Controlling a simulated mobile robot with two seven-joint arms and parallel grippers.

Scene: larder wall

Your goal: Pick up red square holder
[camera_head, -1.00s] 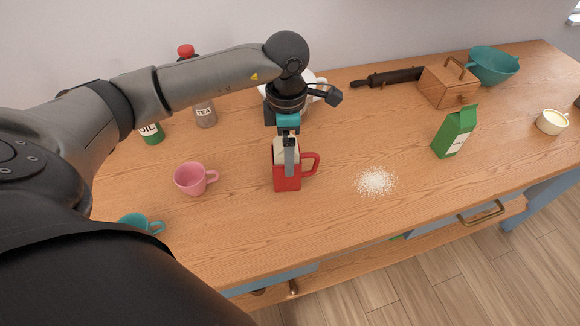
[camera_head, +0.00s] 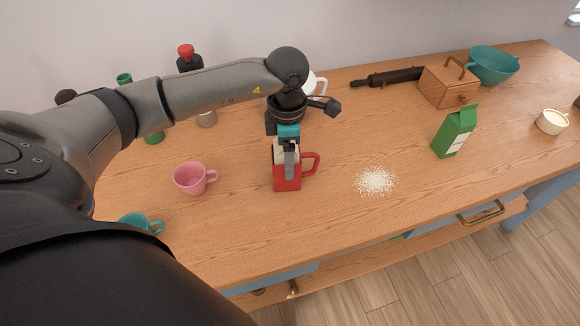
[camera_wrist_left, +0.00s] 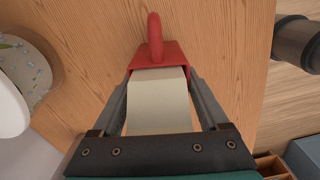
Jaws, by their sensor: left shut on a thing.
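The red square holder (camera_head: 281,185) stands upright on the wooden counter near the middle of the head view, its handle to the right. In the left wrist view the holder (camera_wrist_left: 150,58) shows beyond the block, handle pointing away. My left gripper (camera_head: 289,170) comes down from above, with one finger on each side of the holder, shut on it. The near finger covers part of its front face. Its underside is hidden, and it appears to rest on the counter. My right gripper is not in view.
A pink mug (camera_head: 190,179) stands to the left, with a teal cup (camera_head: 138,221) nearer. White grains (camera_head: 375,181) lie to the right. A green carton (camera_head: 455,133) and a wooden box (camera_head: 445,88) stand further right. A white vessel stands behind the gripper.

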